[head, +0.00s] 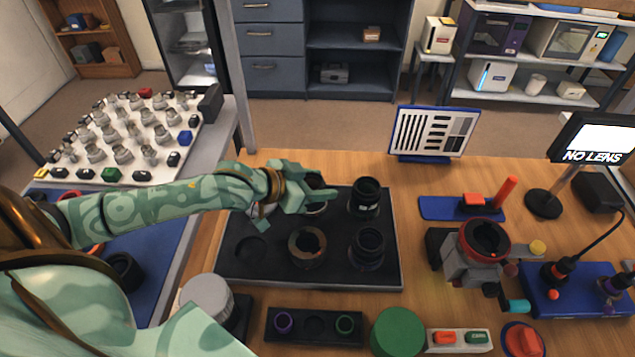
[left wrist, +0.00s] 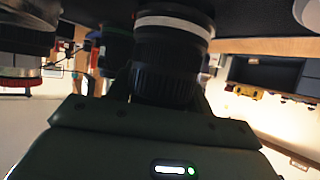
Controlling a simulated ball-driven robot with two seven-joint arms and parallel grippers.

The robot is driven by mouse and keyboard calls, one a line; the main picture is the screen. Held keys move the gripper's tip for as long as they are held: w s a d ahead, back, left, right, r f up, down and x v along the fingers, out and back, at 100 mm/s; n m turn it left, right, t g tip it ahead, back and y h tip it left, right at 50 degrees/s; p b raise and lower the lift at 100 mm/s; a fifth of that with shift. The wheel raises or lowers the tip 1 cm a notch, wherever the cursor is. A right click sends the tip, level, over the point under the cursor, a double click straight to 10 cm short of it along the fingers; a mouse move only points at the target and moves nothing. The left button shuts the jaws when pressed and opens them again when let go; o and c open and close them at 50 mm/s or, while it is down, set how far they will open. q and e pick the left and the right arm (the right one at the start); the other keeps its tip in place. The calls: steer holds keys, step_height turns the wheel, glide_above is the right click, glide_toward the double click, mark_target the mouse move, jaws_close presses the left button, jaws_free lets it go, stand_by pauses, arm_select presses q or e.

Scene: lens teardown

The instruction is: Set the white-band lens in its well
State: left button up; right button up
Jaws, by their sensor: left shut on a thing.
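My left gripper (head: 318,196) is over the back middle of the black lens tray (head: 228,268). It is shut on the white-band lens, which has a black ribbed barrel and a white ring in the left wrist view (left wrist: 172,28). The gripper partly hides this lens in the head view (head: 316,208). The lens's banded end is close to the dark tray surface; I cannot tell whether it is seated or just above. A round empty well (head: 252,250) shows at the tray's front left. My right gripper is not in view.
Black lenses stand at the tray's back right (head: 364,198) and front right (head: 368,248). A brown-ringed item (head: 307,247) is at front middle. A test chart (head: 432,132) stands behind. A red-ringed device (head: 485,240) is right of the tray, a green disc (head: 398,332) in front.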

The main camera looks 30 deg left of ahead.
arm_select(q)
steer(key=shift+f, duration=0.5)
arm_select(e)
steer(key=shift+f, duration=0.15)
arm_select(q)
steer(key=o, duration=1.3)
steer(key=shift+c, duration=0.2)
steer(key=shift+s, duration=0.1)
steer(key=p+v, duration=0.8)
steer(key=v, duration=0.8)
steer(key=shift+p, duration=0.3)
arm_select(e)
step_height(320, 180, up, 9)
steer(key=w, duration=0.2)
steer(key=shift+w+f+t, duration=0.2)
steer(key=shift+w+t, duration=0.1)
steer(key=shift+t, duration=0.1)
arm_select(q)
steer(key=shift+s, duration=0.1)
